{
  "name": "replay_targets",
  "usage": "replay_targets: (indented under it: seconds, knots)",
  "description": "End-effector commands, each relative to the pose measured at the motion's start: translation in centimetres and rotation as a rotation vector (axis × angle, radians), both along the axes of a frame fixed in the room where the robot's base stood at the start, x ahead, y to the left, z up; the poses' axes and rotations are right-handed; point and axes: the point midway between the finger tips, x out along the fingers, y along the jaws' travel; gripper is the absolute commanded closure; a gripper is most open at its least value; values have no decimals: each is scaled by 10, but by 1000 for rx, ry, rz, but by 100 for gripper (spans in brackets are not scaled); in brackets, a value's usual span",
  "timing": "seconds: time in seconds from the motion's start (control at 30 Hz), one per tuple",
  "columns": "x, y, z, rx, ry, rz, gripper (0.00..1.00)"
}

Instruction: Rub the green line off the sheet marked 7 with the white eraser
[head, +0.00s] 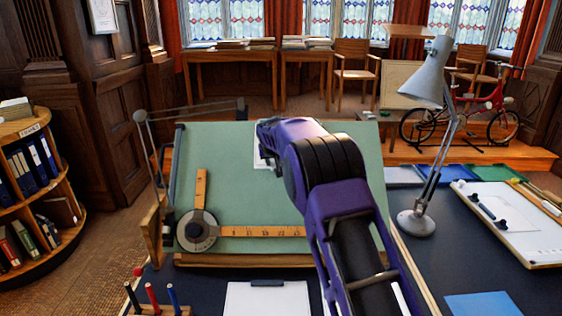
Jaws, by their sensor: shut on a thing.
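A green-topped tilted drafting board (215,155) stands in front of me. A strip of a white sheet (259,160) shows on it, left of my purple arm. The arm covers the rest of that sheet, and I can read no 7 and see no green line. My arm reaches from the bottom right up over the board. My gripper's fingers are hidden behind my own arm, and I do not see the white eraser.
A wooden drafting rule with a round head (196,230) lies low on the board. A grey lamp (416,222) stands right of it. A clipboard with white paper (266,298), a peg holder (158,308) and a white board (515,215) are on the dark desk.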

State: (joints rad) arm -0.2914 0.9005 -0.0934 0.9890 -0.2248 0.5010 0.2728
Motion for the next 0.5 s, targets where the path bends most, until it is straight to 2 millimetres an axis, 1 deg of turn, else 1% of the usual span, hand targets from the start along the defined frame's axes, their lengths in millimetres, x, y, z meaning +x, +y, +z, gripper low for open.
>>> replay_targets:
  seconds: [0.07,0.17,0.5]
  knots:
    - [0,3,-1,1,0,1,100]
    - [0,0,0,0,0,-1,100]
    - [2,-29,2,1,1,-4,100]
